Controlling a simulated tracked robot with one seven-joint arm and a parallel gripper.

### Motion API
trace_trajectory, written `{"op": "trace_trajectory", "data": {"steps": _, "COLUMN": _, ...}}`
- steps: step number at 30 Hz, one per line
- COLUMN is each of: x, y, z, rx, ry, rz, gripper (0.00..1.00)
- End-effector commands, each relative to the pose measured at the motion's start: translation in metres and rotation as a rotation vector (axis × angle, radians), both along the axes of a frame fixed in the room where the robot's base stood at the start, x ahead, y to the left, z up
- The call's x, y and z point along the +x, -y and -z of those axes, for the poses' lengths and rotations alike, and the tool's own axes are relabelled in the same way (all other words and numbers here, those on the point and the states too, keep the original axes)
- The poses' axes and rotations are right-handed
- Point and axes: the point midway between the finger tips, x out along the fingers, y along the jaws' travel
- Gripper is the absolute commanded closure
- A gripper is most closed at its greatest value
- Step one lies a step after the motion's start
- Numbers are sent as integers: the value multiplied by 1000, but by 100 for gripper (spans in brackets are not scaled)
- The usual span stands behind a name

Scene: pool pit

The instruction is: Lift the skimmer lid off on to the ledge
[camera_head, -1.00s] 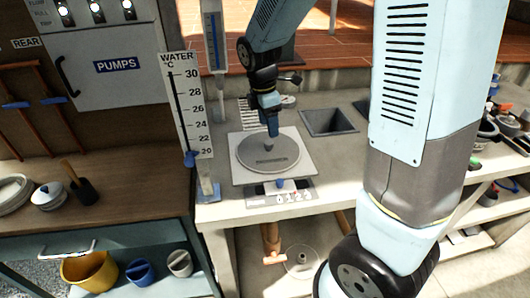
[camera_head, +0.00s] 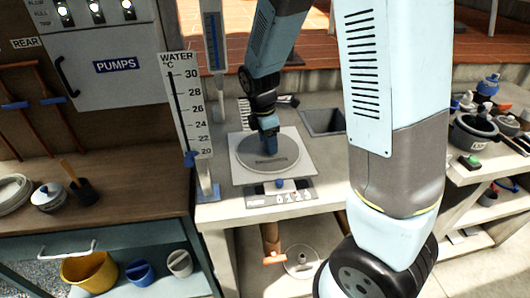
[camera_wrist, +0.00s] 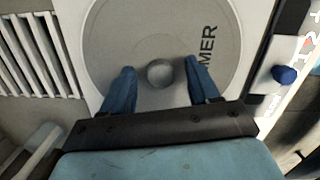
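The skimmer lid (camera_head: 285,156) is a round grey disc set in a square white frame (camera_head: 309,168) on the concrete ledge (camera_head: 222,209). In the wrist view, the lid (camera_wrist: 115,40) carries dark lettering ending in "MER" and a round grey knob (camera_wrist: 160,73) at its middle. My gripper (camera_head: 270,150) is over the lid. In the wrist view, my gripper (camera_wrist: 160,82) has its two blue fingers apart, one on each side of the knob, with visible gaps. I cannot tell how far the fingertips are above the lid.
A dark square opening (camera_head: 324,122) lies right of the frame. A slotted grate (camera_wrist: 38,50) is beside it in the wrist view. The water thermometer board (camera_head: 187,105) stands close on the left. A number dial with a blue knob (camera_head: 280,184) sits in front.

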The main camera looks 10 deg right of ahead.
Motion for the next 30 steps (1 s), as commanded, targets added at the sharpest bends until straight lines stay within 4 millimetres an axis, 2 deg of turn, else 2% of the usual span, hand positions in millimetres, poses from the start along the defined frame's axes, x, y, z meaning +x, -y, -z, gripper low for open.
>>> {"op": "trace_trajectory", "data": {"steps": 2, "x": 0, "y": 0, "z": 0, "rx": 0, "ry": 0, "rz": 0, "gripper": 47}}
{"op": "trace_trajectory", "data": {"steps": 18, "x": 0, "y": 0, "z": 0, "rx": 0, "ry": 0, "rz": -1, "gripper": 99}}
{"op": "trace_trajectory", "data": {"steps": 30, "x": 0, "y": -1, "z": -5, "rx": 1, "ry": 2, "rz": -1, "gripper": 100}}
